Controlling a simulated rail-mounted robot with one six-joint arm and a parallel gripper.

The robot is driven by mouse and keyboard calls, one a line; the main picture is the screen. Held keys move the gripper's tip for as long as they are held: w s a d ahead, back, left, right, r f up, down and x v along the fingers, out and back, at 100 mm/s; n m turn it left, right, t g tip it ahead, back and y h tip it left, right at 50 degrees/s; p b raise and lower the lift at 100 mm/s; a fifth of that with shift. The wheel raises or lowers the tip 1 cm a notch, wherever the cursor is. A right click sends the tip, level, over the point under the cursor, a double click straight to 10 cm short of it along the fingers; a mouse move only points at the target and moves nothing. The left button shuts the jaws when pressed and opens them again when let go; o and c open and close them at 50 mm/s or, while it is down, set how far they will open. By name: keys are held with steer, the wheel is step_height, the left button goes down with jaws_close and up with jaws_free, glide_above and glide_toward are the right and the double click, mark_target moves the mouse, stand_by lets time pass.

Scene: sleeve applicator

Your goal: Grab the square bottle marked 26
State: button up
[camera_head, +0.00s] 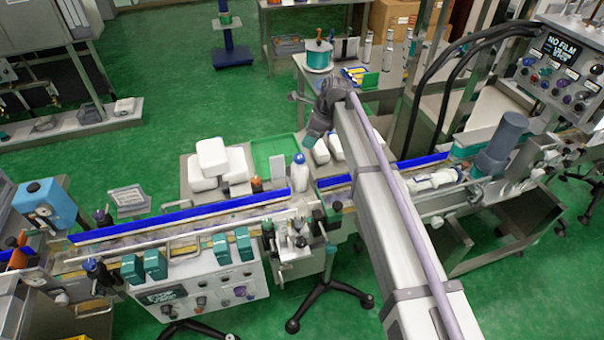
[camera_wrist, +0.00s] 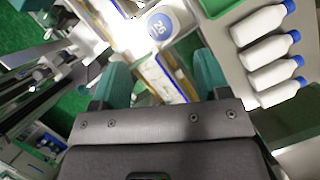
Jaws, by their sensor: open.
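A blue round cap marked 26 (camera_wrist: 159,27) shows from above in the wrist view, top centre, with the white of its bottle glaring beside it. In the head view a white bottle with a blue cap (camera_head: 299,174) stands upright by the conveyor; its number cannot be read there. My gripper (camera_wrist: 162,64) is open and empty, its two teal fingers spread apart. The cap lies beyond the fingertips, roughly in line with the gap between them.
Several white blue-capped bottles (camera_wrist: 266,52) lie in a row in a tray at the wrist view's right. In the head view, white containers (camera_head: 213,157) are stacked left of a green tray (camera_head: 272,152). The blue-edged conveyor (camera_head: 180,216) runs across the front.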

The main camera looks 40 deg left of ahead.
mark_target(299, 156)
steer(key=b+x, duration=0.6)
steer(key=x, duration=0.1)
steer(key=b+x, duration=0.3)
steer(key=x, duration=0.1)
steer(key=shift+w+d+f+b, duration=0.1)
steer(key=shift+w+d+b, duration=0.05)
steer(key=shift+d+b, duration=0.2)
steer(key=shift+r, duration=0.25)
steer(key=shift+c, duration=0.2)
jaws_close()
